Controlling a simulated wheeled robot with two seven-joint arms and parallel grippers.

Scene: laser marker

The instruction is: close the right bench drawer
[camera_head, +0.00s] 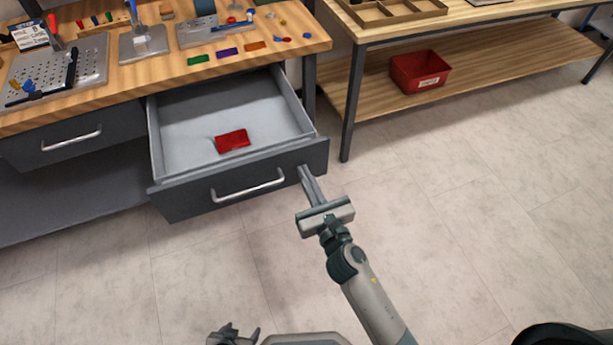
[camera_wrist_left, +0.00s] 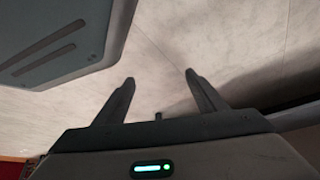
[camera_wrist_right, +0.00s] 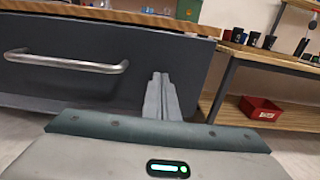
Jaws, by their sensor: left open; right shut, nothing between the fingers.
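The right bench drawer (camera_head: 185,195) is pulled out from under the wooden bench top. It has a dark grey front, a silver bar handle (camera_head: 247,187) and a light grey inside. A red flat item (camera_head: 232,140) lies in it. My right gripper (camera_head: 304,172) is shut and empty, its fingertips at the right end of the drawer front; I cannot tell whether they touch. In the right wrist view the shut fingers (camera_wrist_right: 160,85) are right of the handle (camera_wrist_right: 70,62). My left gripper (camera_wrist_left: 158,80) is open and empty over the floor, low in the head view (camera_head: 233,335).
The bench top (camera_head: 150,85) carries plates, tools and coloured tags. A closed left drawer (camera_head: 75,140) is beside the open one. At right, a second bench has a lower shelf (camera_head: 490,65) with a red bin (camera_head: 420,72). The floor (camera_head: 450,220) in front is clear.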

